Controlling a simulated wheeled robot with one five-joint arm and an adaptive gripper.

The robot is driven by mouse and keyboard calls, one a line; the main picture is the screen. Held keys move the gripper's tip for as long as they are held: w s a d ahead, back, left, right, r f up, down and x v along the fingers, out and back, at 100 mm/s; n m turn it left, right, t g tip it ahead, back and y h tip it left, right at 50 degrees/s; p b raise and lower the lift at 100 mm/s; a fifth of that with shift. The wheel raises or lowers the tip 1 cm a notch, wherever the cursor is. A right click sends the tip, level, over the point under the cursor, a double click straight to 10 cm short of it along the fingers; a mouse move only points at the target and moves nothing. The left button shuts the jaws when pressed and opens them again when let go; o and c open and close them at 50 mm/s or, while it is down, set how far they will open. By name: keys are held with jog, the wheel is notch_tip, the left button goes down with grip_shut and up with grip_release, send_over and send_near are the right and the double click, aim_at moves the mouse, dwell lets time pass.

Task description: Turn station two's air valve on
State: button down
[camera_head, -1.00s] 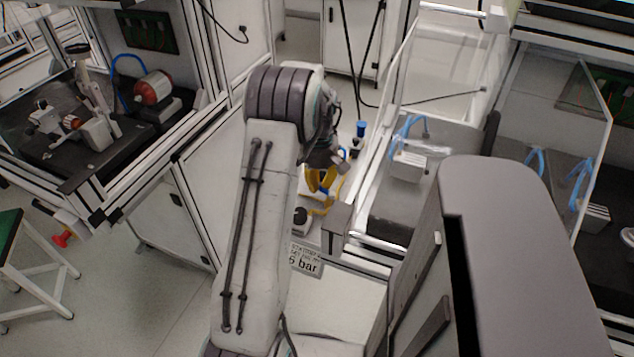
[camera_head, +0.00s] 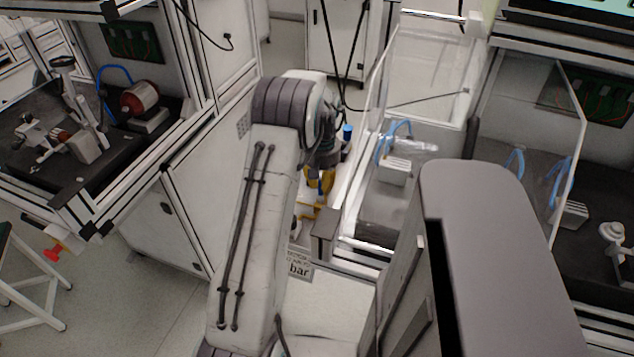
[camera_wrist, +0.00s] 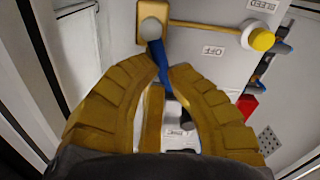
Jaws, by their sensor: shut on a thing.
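In the wrist view, the air valve (camera_wrist: 151,31) is a brass body with a round grey hub. Its blue lever (camera_wrist: 161,62) runs from the hub down between my yellow fingertips. My gripper (camera_wrist: 169,72) is shut on this lever near the tips. An OFF label (camera_wrist: 213,50) is on the white panel, right of the lever. Another small label (camera_wrist: 184,133) shows between the fingers but is hard to read. In the head view, my gripper (camera_head: 319,181) is low behind my arm, and the lever is hidden.
A yellow knob (camera_wrist: 261,39) by a BLEED label (camera_wrist: 262,5) sits right of the valve on a brass pipe. A red part (camera_wrist: 247,105) is farther right. A clear guard (camera_head: 372,145) stands right of my gripper. A sign reading "bar" (camera_head: 299,266) is partly hidden by my arm.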

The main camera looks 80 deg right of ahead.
jog(key=shift+s+a+f+m, duration=0.15)
jog(key=shift+s+m, duration=0.3)
jog(key=shift+m, duration=0.65)
jog(key=shift+s+a+f+m, duration=0.15)
jog(key=shift+s+m, duration=0.25)
jog(key=shift+m, duration=0.7)
jog(key=c, duration=1.1)
grip_release()
jog(key=shift+d+r, duration=0.1)
jog(key=shift+r, duration=0.05)
jog(key=shift+r, duration=0.15)
notch_tip(320, 180, up, 12)
jog(key=shift+f, duration=0.15)
